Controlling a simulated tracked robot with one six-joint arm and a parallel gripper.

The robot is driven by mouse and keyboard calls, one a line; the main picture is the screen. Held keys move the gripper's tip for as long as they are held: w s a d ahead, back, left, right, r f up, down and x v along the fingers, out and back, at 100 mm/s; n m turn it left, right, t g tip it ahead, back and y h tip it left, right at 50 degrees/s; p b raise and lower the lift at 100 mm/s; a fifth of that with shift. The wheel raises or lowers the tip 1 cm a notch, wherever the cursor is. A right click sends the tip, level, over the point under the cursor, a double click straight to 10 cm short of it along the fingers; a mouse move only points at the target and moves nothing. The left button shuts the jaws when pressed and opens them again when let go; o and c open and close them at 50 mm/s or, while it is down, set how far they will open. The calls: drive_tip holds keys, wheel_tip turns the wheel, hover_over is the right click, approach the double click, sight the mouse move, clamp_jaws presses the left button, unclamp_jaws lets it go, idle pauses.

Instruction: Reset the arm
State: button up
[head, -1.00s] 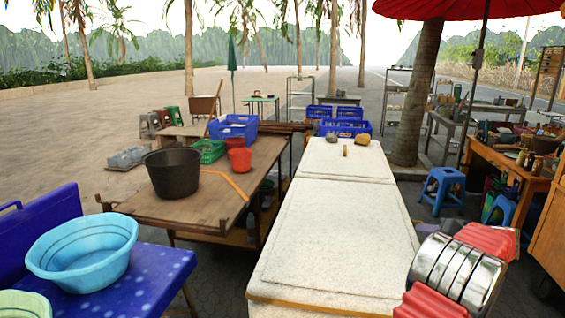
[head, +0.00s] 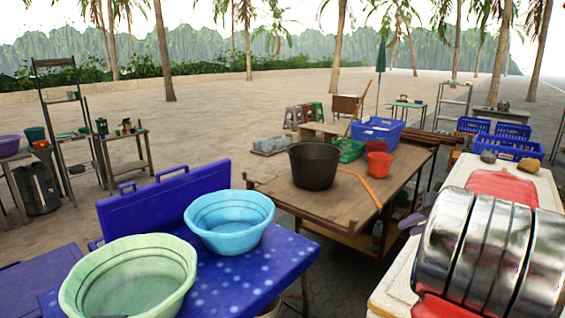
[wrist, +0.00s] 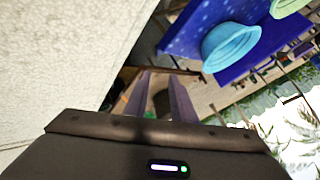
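My gripper (wrist: 160,82) shows in the wrist view, its two purple-grey fingers reaching out past the dark wrist housing. The fingers are apart, with a strip of brown surface and something dark seen between them; nothing is clearly held. In the head view, my red and chrome arm part fills the lower right. A small purple-grey piece beside it, at the white counter's edge, may be a fingertip. The rest of the gripper is hidden there.
A white counter (head: 395,285) lies at the right, partly behind my arm. A blue table (head: 285,255) holds a blue basin (head: 229,222) and a green basin (head: 128,280). Open paving lies behind.

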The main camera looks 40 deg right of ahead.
drive_tip(key=w+a+r+n+g+y, duration=0.15)
drive_tip(key=w+a, duration=0.25)
drive_tip(key=a, duration=0.7)
drive_tip(key=w+a+n, duration=0.2)
drive_tip(key=w+a, duration=0.1)
drive_tip(key=a, duration=0.8)
drive_tip(key=w+a+r+n+g+y, duration=0.15)
drive_tip(key=w+a, duration=0.25)
drive_tip(key=a, duration=0.7)
drive_tip(key=s+a+f+n, duration=0.2)
drive_tip(key=s+a, duration=0.2)
drive_tip(key=a, duration=0.4)
drive_tip(key=s+a+f+n, duration=0.2)
drive_tip(key=s+a, duration=0.1)
drive_tip(key=a, duration=0.5)
drive_tip(key=s+a+f+n, duration=0.2)
drive_tip(key=s+a, duration=0.2)
drive_tip(key=a, duration=0.4)
drive_tip(key=shift+s+h, duration=0.3)
drive_tip(key=shift+h, duration=0.1)
drive_tip(key=shift+a, duration=0.1)
